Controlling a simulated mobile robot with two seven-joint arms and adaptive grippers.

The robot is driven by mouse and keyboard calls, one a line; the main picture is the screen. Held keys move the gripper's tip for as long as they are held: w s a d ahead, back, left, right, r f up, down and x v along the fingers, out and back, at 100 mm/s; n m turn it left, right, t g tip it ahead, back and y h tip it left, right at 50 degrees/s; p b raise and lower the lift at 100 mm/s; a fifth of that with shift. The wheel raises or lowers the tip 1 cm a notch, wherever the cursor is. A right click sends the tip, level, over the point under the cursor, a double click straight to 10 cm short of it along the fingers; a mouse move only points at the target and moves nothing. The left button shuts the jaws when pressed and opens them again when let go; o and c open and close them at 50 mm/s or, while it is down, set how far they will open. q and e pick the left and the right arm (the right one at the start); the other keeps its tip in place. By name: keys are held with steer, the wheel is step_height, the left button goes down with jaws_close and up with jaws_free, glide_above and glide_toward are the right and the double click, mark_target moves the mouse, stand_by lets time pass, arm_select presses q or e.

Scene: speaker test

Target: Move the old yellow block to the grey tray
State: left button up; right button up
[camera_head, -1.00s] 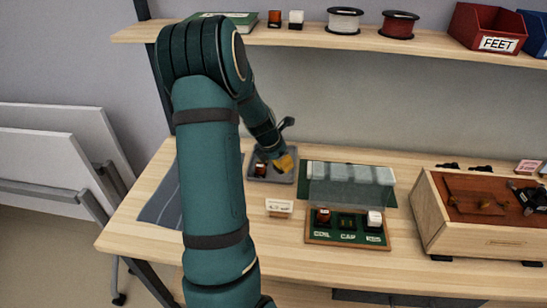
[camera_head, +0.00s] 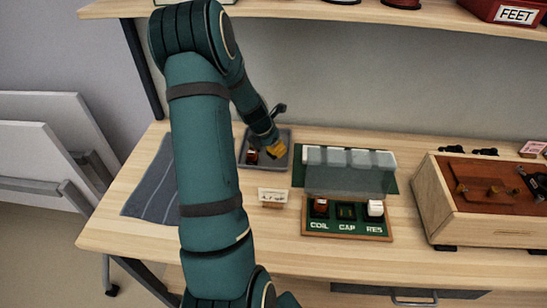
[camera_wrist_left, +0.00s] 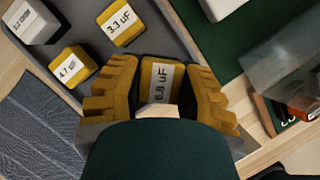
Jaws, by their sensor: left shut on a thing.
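My left gripper (camera_wrist_left: 163,92) is shut on a yellow block (camera_wrist_left: 160,82) labelled "6.8 uF". In the head view the gripper's yellow fingers (camera_head: 277,149) are over the right part of the grey tray (camera_head: 284,135). In the wrist view the tray floor (camera_wrist_left: 172,28) shows beyond the held block; I cannot tell whether the block touches it. Two other yellow blocks, marked "3.3 uF" (camera_wrist_left: 118,22) and "4.7 uF" (camera_wrist_left: 72,67), and a white block (camera_wrist_left: 33,20) are in the tray. My right gripper is not in view.
A board (camera_head: 345,229) marked COIL, CAP and RES stands right of the tray, below a clear cover (camera_head: 345,180). A small card (camera_head: 272,197) stands in front of the tray. A grey cloth (camera_head: 150,188) lies left, a wooden box (camera_head: 480,225) right.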

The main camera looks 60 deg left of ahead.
mark_target(274, 154)
arm_select(q)
steer(key=shift+f+b, duration=0.65)
steer(key=shift+f, duration=1.25)
steer(key=shift+f, duration=0.2)
steer(key=o, duration=1)
steer(key=shift+c, duration=0.2)
steer(key=shift+r, duration=0.15)
steer(key=shift+r, duration=0.3)
steer(key=p+v, duration=0.3)
steer(key=v, duration=0.8)
steer(key=shift+s+r, duration=0.15)
steer(key=shift+r, duration=0.1)
steer(key=shift+p, duration=0.3)
